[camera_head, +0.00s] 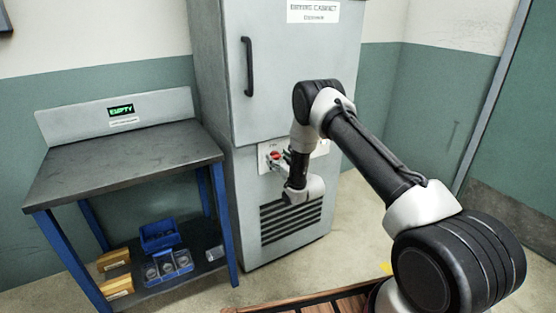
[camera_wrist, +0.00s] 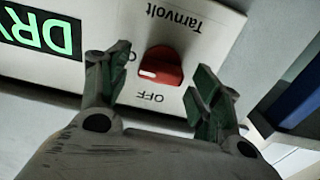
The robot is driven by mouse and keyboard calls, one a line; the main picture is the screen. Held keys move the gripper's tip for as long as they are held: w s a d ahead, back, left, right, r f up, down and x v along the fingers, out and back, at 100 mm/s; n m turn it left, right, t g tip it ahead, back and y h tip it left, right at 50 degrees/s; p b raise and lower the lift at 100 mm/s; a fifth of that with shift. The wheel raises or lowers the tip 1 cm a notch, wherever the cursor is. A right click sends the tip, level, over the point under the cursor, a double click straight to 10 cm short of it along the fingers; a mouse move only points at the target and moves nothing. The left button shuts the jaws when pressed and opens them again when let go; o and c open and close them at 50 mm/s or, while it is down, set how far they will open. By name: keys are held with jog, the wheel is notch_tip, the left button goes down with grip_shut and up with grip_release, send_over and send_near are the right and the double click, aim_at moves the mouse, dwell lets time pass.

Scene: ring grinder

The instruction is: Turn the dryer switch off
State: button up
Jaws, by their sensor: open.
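The dryer switch is a red rotary knob (camera_wrist: 160,67) on a white panel (camera_wrist: 205,40) of the drying cabinet. In the wrist view the panel appears upside down, with "OFF" printed beside the knob and a green "DRY" display (camera_wrist: 42,30) at the left. My gripper (camera_wrist: 158,85) is open, with one finger on each side of the knob and a visible gap to both. I cannot tell how deep the fingertips reach. In the head view the red knob (camera_head: 275,156) shows at the panel's left, with my gripper (camera_head: 283,160) right at it, partly hiding it.
The grey cabinet (camera_head: 230,110) has a closed door with a black handle (camera_head: 248,66) above the panel and a vent (camera_head: 290,219) below. A blue-legged table (camera_head: 130,158) with an "EMPTY" display stands at left. Its lower shelf holds blue bins (camera_head: 160,236) and cardboard boxes (camera_head: 114,260).

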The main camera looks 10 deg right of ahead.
jog(key=shift+w, duration=0.15)
jog(key=c, duration=1)
